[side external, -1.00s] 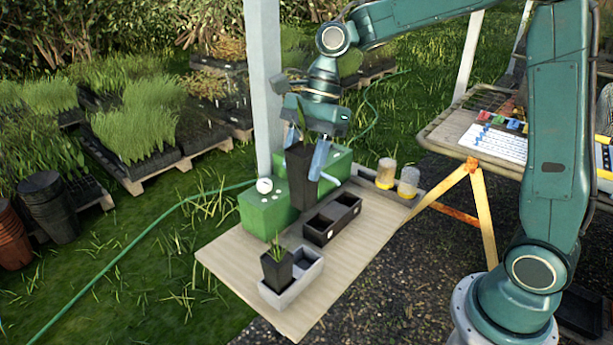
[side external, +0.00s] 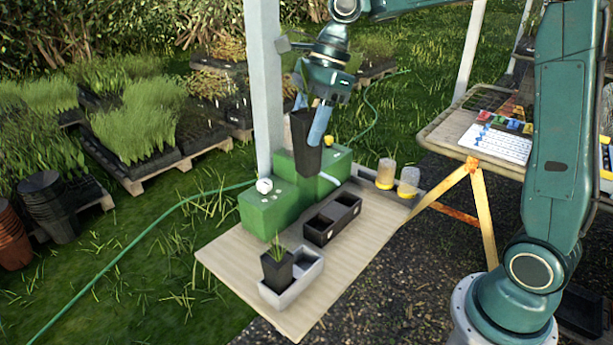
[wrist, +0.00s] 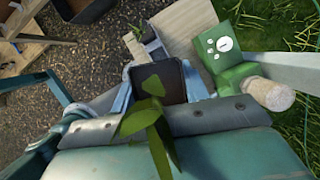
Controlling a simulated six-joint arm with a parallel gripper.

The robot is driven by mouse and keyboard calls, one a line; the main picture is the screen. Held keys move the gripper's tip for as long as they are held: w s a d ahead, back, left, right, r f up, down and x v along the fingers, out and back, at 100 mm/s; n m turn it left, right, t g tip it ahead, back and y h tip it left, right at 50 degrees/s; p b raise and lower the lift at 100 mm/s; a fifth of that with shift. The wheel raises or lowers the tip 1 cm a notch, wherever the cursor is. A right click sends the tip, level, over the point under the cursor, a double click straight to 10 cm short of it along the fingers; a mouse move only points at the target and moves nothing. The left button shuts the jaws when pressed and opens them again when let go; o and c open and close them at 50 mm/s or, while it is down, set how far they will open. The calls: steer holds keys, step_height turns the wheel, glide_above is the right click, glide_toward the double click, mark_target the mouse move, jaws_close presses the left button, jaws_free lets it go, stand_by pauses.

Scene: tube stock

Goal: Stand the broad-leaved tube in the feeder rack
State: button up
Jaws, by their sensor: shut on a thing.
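My gripper (side external: 308,128) is shut on the broad-leaved tube (side external: 307,155), a tall dark square pot. It holds the tube nearly upright in the air, above the green block and clear of the board. In the wrist view, broad green leaves (wrist: 150,122) rise from the tube between my fingers. A black rack (side external: 318,238) with two empty compartments lies on the board, below and right of the tube. A pale grey rack (side external: 307,283) stands nearer the camera; its left compartment holds a grassy-leaved tube (side external: 277,268), and its right one is empty. I cannot tell which rack is the feeder.
A stepped green block (side external: 265,215) with a round white gauge (side external: 264,186) stands behind the black rack. A white post (side external: 265,80) rises close to my gripper's left. Two yellow-based jars (side external: 386,173) sit at the back right. The board's (side external: 370,245) right side is clear.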

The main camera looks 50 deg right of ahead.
steer(key=w+d+m+t+h, duration=0.2)
steer(key=d+m+t+h, duration=0.15)
steer(key=d+m, duration=1.4)
step_height(320, 180, down, 17)
steer(key=d+n, duration=0.2)
steer(key=n, duration=0.1)
steer(key=shift+w+d+h, duration=0.25)
steer(key=shift+h, duration=0.1)
steer(key=shift+f, duration=0.25)
step_height(320, 180, down, 6)
steer(key=shift+f, duration=0.25)
stand_by(0.3)
steer(key=shift+f, duration=0.45)
stand_by(1.0)
steer(key=o, duration=1.1)
steer(key=shift+o, duration=0.2)
